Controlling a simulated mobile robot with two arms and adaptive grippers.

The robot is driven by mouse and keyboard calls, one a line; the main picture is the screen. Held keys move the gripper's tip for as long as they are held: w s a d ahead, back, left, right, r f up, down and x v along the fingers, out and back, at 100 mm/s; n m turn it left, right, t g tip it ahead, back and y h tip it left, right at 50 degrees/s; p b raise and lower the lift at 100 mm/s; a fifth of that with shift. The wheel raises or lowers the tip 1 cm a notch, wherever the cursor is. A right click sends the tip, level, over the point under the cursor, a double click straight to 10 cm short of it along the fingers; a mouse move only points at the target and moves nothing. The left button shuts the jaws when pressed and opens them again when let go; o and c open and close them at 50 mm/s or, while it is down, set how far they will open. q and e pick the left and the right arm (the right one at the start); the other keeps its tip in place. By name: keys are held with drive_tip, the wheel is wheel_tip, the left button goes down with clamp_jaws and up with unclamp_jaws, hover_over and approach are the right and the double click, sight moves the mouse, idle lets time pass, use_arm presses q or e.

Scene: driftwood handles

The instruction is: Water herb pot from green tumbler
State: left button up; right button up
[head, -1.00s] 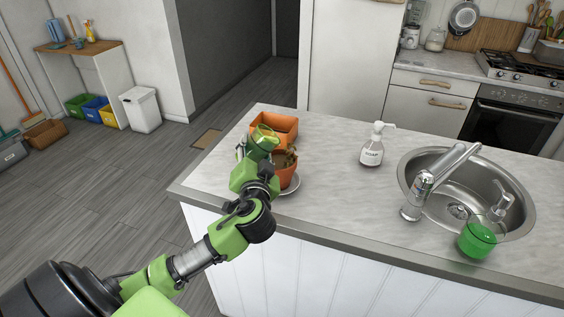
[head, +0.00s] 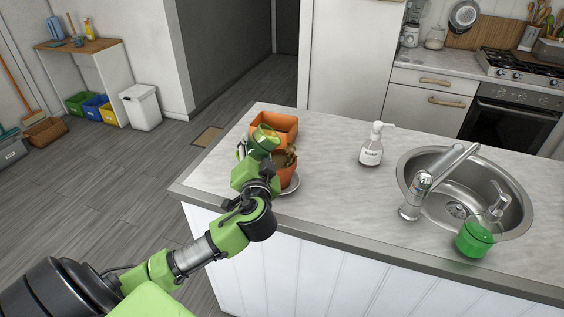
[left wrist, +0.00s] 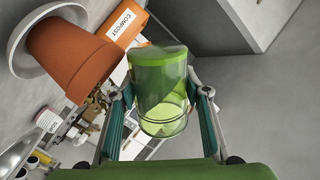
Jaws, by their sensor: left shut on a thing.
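My left gripper (head: 257,160) is shut on the green tumbler (head: 264,138), a see-through green cup. It holds the tumbler beside and above the herb pot (head: 287,174), an orange clay pot with a brownish plant (head: 290,156). The pot stands on a pale saucer (head: 294,188) near the counter's left end. In the left wrist view the tumbler (left wrist: 160,80) sits between the two fingers (left wrist: 160,98), and the pot (left wrist: 75,58) is to its left. The tumbler looks tilted relative to the pot. I cannot make out any stream of water. My right gripper is not in view.
An orange compost box (head: 276,128) stands behind the pot. The counter between pot and sink is mostly clear.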

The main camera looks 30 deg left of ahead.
use_arm(q)
drive_tip(key=shift+r+m+p, duration=0.6)
drive_tip(key=shift+m+p, duration=0.2)
drive_tip(key=shift+p, duration=0.65)
idle(1.0)
drive_tip(key=shift+r+m+g+p, duration=0.4)
drive_tip(key=shift+r+m+p, duration=0.6)
drive_tip(key=shift+p, duration=1.15)
idle(2.7)
